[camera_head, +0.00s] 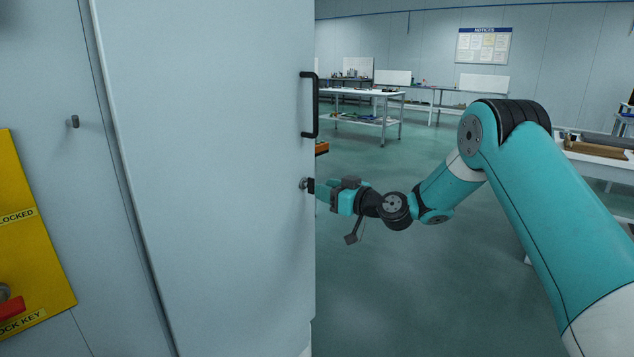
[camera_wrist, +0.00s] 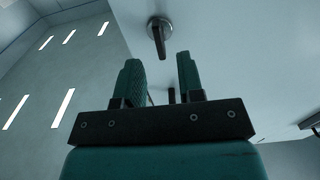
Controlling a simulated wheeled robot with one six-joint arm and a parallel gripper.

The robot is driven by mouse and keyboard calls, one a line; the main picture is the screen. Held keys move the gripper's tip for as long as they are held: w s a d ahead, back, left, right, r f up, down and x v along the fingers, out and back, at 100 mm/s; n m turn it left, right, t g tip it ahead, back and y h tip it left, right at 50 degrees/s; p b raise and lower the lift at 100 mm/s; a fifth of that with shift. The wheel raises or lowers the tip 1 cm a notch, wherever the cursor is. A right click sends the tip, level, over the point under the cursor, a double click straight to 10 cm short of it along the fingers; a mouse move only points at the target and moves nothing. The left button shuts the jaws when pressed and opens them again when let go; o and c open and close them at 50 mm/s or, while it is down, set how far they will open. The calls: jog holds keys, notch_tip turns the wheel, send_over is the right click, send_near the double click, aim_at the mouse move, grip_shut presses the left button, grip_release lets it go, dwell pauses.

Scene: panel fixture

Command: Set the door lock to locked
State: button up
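The door (camera_head: 215,170) is a pale grey-blue panel filling the middle left of the head view. Its lock (camera_head: 304,184) is a small round metal piece near the door's right edge, below the black handle. In the wrist view the lock (camera_wrist: 159,32) shows as a round metal base with a dark, narrow turn lever. My gripper (camera_head: 317,188) is beside the lock at the door's edge. In the wrist view my gripper (camera_wrist: 158,62) has its two teal fingers apart, with the lever just beyond the tips, in line with the gap. No contact is visible.
The black handle (camera_head: 316,105) stands out from the door above the lock. A yellow panel (camera_head: 30,230) with a red key-like part (camera_head: 12,308) is at far left. A small peg (camera_head: 73,121) sticks out nearby. Open floor (camera_head: 400,290) lies right of the door, with workbenches (camera_head: 360,93) behind.

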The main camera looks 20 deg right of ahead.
aim_at(309, 185)
jog(key=x, duration=0.3)
jog(key=shift+w+a, duration=0.2)
jog(key=shift+w, duration=0.05)
grip_shut()
